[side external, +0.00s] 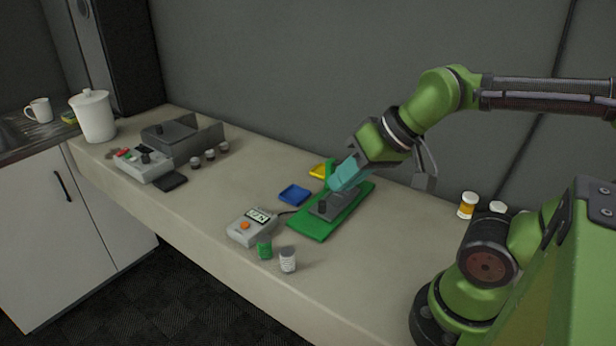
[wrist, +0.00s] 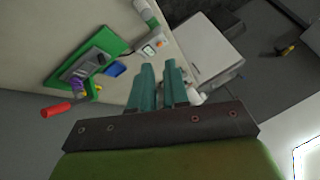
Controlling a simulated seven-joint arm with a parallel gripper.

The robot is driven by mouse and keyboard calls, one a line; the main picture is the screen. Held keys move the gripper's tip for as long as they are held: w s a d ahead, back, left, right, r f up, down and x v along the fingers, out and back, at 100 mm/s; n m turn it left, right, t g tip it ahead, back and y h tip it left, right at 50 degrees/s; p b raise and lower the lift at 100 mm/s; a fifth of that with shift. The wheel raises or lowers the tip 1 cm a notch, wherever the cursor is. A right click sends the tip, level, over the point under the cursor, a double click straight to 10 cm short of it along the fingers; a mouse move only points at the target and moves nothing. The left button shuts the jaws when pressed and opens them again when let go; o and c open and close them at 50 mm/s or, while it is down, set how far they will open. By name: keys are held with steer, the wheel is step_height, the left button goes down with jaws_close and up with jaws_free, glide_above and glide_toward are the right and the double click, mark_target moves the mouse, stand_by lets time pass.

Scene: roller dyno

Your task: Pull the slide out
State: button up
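A grey device (side external: 326,206) with a dark knob sits on a green board (side external: 310,228) on the counter. In the wrist view the device (wrist: 84,66) and board (wrist: 104,41) are at upper left, with a red handle-like piece (wrist: 57,110) sticking out past the device. I cannot tell for sure which part is the slide. My gripper (side external: 338,182) has teal fingers and hides part of the device's far end in the side view. In the wrist view the gripper (wrist: 159,64) shows a gap between its fingers, with nothing held there. Contact with the device cannot be told.
A blue tray (side external: 295,195), a yellow tray (side external: 318,171) and a display box (side external: 252,226) with an orange button lie near the board. A green jar (side external: 265,248) and a pale jar (side external: 288,260) stand in front. A grey machine (side external: 182,140) stands at left. The front-right counter is clear.

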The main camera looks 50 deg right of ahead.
steer(key=o, duration=0.5)
steer(key=shift+w+d+f+m+g, duration=0.15)
steer(key=shift+w+d+f+g, duration=0.15)
steer(key=shift+w, duration=0.25)
steer(key=shift+w+d+f+m+g, duration=0.2)
steer(key=shift+w+f+g, duration=0.15)
steer(key=shift+w, duration=0.15)
steer(key=shift+c, duration=0.2)
steer(key=shift+o, duration=0.5)
steer(key=w+d+f+m+g, duration=0.1)
steer(key=w+d+m+g, duration=0.1)
steer(key=w+d, duration=0.3)
steer(key=shift+w+d+f+h, duration=0.25)
steer(key=shift+w+f+h, duration=0.1)
steer(key=shift+w, duration=0.45)
steer(key=m+g+h, duration=0.1)
steer(key=m+g, duration=0.3)
glide_above(322, 202)
steer(key=shift+f, duration=0.95)
steer(key=shift+n, duration=0.25)
step_height(322, 202, down, 16)
jaws_close()
